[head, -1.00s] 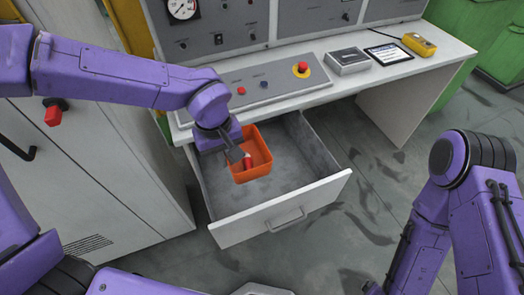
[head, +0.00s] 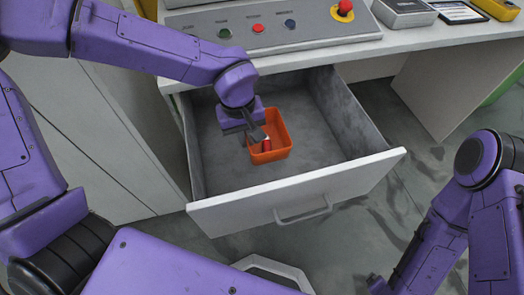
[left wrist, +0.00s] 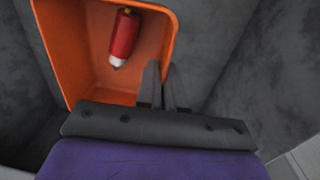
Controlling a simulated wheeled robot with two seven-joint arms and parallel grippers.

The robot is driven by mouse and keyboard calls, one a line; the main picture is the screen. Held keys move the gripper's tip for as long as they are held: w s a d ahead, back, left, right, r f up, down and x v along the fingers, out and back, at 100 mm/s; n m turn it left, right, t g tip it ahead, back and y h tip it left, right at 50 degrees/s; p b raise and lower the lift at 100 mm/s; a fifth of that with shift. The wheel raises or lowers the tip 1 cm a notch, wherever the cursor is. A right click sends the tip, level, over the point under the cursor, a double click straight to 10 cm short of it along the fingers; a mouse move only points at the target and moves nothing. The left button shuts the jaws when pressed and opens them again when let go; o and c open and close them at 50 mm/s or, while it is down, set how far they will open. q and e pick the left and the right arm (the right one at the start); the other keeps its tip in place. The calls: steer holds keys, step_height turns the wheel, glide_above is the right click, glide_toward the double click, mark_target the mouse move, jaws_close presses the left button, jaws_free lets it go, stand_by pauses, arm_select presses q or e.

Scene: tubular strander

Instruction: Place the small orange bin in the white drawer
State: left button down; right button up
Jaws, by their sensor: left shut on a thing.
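The small orange bin (head: 283,153) is inside the open white drawer (head: 330,190), toward its left middle. A red cylinder with a pale tip lies in the bin; it also shows in the left wrist view (left wrist: 124,36). Whether the bin touches the drawer floor I cannot tell. My right gripper is not clearly seen; only my right arm shows at the right.
The drawer is pulled out below a white desk (head: 400,45) with a control panel (head: 270,35) bearing buttons and a red emergency stop (head: 344,8). A grey cabinet (head: 95,120) stands left. The drawer floor right of the bin is clear.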

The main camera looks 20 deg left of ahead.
arm_select(q)
step_height(320, 180, down, 9)
steer(key=shift+r+b, duration=0.1)
steer(key=shift+b, duration=1.15)
steer(key=c, duration=1.3)
jaws_free()
steer(key=shift+o, duration=0.2)
step_height(320, 180, up, 12)
steer(key=p, duration=0.4)
steer(key=shift+s+a, duration=0.3)
steer(key=shift+a, duration=0.05)
